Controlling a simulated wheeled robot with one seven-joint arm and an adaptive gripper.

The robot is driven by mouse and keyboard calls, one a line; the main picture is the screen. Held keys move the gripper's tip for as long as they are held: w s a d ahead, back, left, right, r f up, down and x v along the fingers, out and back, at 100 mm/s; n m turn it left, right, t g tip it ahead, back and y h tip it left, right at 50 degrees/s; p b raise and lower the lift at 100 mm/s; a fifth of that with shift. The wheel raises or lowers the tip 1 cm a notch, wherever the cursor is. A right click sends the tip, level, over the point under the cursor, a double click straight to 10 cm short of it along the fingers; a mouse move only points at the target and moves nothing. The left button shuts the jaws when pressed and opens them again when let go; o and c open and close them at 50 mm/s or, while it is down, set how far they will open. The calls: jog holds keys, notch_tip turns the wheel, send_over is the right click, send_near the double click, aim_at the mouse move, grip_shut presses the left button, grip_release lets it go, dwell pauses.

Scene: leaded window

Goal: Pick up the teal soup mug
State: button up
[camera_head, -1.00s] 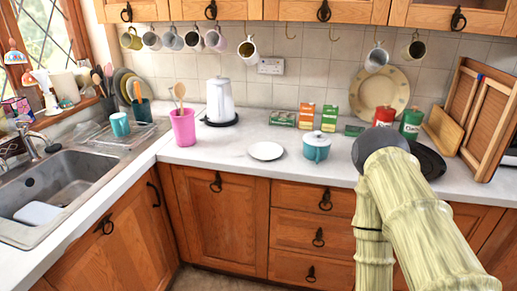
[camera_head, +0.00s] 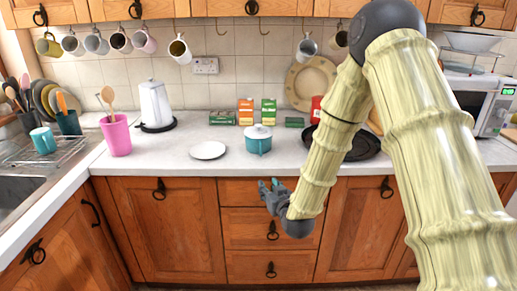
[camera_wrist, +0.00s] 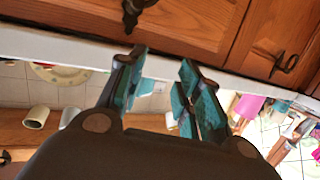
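A teal lidded soup mug (camera_head: 258,141) with a pale lid stands upright on the worktop, right of a white plate. Another teal mug (camera_head: 43,140), without a visible lid, stands at the sink's drying rack on the far left. My gripper (camera_head: 270,187) is in front of the drawers, below the worktop edge and below the lidded mug, apart from it. In the wrist view my gripper (camera_wrist: 162,88) has its two teal-padded fingers spread with nothing between them. I cannot make out the lidded mug in the wrist view.
A white plate (camera_head: 208,150), pink utensil holder (camera_head: 117,135) and white kettle (camera_head: 155,106) stand left of the lidded mug. Small boxes (camera_head: 246,111) stand behind it. A dark round tray (camera_head: 362,143) lies to the right, partly behind my arm. Mugs hang above. The worktop's front strip is clear.

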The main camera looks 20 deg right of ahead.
jog(key=t, duration=0.2)
send_near(261, 147)
jog(key=w, duration=0.4)
jog(key=shift+w+a+f, duration=0.1)
jog(key=shift+w+f, duration=0.2)
jog(key=shift+w, duration=0.1)
jog(key=shift+w+f+p, duration=0.15)
jog(key=shift+w+p, duration=0.8)
jog(key=shift+w, duration=2)
grip_shut()
